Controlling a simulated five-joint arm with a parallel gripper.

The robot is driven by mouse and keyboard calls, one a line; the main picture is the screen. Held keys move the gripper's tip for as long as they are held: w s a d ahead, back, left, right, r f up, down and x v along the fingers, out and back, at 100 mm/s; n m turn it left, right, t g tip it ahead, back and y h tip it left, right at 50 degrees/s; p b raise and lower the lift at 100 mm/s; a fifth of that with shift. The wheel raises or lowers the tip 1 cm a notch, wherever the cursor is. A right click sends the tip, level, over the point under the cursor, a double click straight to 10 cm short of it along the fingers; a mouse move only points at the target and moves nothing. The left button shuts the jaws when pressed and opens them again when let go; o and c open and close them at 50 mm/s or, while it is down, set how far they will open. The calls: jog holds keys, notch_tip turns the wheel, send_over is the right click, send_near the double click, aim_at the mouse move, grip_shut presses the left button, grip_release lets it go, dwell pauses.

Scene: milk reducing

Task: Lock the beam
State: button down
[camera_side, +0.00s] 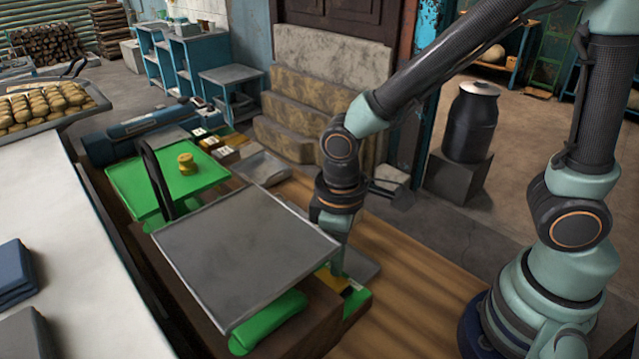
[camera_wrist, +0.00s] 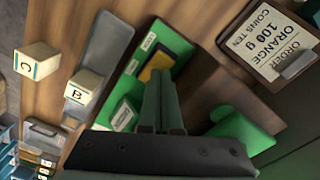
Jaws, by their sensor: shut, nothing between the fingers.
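A green scale base (camera_side: 357,303) carries a large grey plate (camera_side: 245,250). A green pan (camera_side: 165,180) with a small brass weight (camera_side: 187,164) stands beyond it, beside a dark upright bar (camera_side: 157,180). In the wrist view, a green panel (camera_wrist: 178,45) holds a yellow-and-black piece (camera_wrist: 156,67), small white labels and a grey piece (camera_wrist: 124,116). I cannot tell which part locks the beam. My gripper (camera_wrist: 160,78) is shut and empty, pointing at the yellow-and-black piece; contact is unclear. In the side view my gripper (camera_side: 336,268) is low behind the grey plate, its tips partly hidden.
An order card (camera_wrist: 265,40) reads orange, 100 g.

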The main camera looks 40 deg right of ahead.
aim_at(336, 282)
jog(key=shift+f, duration=1.5)
dwell(0.8)
jog(key=shift+r, duration=3.55)
jog(key=w+d+r+m+t, duration=0.2)
jog(key=d+r+m+t, duration=0.3)
jog(key=d+r, duration=0.6)
jog(key=d+m, duration=0.1)
jog(key=d, duration=0.2)
jog(key=shift+d+r+t, duration=0.2)
jog(key=shift+t, duration=0.1)
